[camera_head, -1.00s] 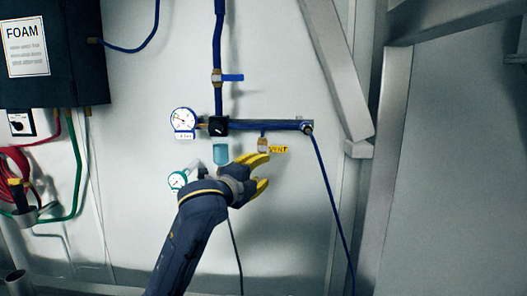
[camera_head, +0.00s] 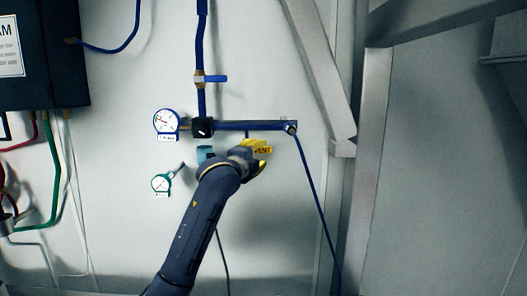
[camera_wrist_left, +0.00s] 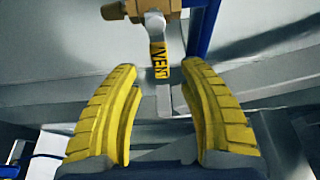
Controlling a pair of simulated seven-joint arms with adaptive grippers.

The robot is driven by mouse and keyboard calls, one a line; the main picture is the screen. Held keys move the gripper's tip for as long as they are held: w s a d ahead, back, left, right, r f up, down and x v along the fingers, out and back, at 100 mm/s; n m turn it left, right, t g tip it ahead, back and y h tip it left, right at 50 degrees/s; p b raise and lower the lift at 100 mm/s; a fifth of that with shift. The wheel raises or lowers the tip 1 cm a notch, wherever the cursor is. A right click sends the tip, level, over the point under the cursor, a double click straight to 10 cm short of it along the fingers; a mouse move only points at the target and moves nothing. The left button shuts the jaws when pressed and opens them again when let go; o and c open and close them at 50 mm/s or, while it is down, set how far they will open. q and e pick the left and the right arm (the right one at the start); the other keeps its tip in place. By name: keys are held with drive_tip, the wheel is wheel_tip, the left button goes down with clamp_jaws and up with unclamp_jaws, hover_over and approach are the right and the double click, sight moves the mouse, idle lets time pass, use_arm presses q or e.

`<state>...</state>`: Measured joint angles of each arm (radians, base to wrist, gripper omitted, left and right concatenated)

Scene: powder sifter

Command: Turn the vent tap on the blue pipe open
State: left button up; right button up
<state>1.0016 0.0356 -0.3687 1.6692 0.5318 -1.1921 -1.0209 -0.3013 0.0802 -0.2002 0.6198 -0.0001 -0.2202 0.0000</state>
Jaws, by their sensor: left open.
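The vent tap shows in the left wrist view as a brass body (camera_wrist_left: 140,10) with a pale metal lever carrying a yellow VENT label (camera_wrist_left: 159,58). My left gripper (camera_head: 262,157) is open just below the pipe. In the left wrist view its yellow fingers (camera_wrist_left: 158,72) stand either side of the lever's line, with gaps on both sides and nothing gripped. My right gripper is not in view.
A blue-handled valve (camera_head: 215,79) sits on the vertical pipe above. A white gauge (camera_head: 166,122) and a lower gauge (camera_head: 160,184) are to the left. A thin blue hose (camera_head: 315,200) hangs right, beside a grey frame post (camera_head: 350,215).

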sight(262, 151)
use_arm(q)
drive_tip(key=shift+x, duration=2.4)
clamp_jaws()
